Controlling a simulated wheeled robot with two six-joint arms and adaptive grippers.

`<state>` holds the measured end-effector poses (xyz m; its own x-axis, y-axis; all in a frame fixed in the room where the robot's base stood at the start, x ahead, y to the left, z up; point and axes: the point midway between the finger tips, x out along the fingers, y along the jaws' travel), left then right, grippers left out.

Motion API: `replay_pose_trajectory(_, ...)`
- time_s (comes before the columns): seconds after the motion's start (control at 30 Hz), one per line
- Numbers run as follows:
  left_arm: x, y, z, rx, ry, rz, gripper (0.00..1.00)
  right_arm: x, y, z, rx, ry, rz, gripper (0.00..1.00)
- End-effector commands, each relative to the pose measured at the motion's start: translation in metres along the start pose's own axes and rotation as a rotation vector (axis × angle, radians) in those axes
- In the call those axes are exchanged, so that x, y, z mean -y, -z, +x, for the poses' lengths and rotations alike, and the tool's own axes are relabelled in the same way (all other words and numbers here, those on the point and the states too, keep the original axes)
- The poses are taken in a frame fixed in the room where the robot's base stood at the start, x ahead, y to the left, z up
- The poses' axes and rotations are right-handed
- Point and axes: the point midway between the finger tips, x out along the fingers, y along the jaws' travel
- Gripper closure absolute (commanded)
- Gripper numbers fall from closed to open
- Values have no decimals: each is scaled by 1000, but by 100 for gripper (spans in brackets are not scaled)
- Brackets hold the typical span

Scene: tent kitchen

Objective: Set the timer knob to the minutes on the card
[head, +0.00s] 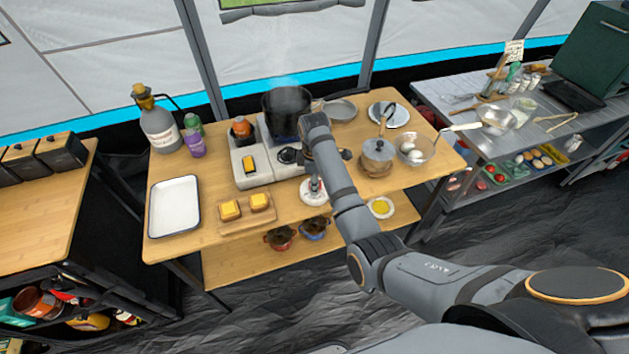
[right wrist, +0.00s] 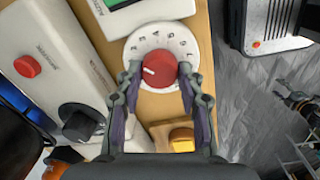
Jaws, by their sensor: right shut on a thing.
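The timer is a white round dial (right wrist: 134,46) with dark figures around a red knob (right wrist: 160,64). A white mark on the knob points to the left in the right wrist view. My right gripper (right wrist: 159,75) has a finger on each side of the red knob and is shut on it. In the head view the timer (head: 307,197) lies at the table's front edge, partly covered by my right gripper (head: 315,186). I cannot make out a card with minutes; a small paper (head: 514,50) at the back right is unreadable. My left gripper is not in view.
Beside the timer stands a white stove (head: 247,178) with a steaming dark pot (head: 287,103).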

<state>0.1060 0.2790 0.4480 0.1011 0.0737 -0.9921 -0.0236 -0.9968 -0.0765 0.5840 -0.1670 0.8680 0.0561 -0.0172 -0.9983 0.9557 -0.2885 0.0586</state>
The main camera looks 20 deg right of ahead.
Motion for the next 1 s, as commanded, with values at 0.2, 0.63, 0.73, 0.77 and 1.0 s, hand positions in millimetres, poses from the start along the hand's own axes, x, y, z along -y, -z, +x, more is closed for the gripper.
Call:
replay_pose_trajectory(0.2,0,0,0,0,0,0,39,0,0,0,-2,-1,0,93)
replay_pose_trajectory(0.63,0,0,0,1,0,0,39,0,0,0,-1,-1,0,39)
replay_pose_trajectory(0.73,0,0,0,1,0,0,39,0,0,0,-1,0,0,39)
replay_pose_trajectory(0.77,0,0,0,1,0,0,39,0,0,0,-1,0,0,39)
replay_pose_trajectory(1.0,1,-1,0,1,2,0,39,-1,1,-24,-3,-5,0,39)
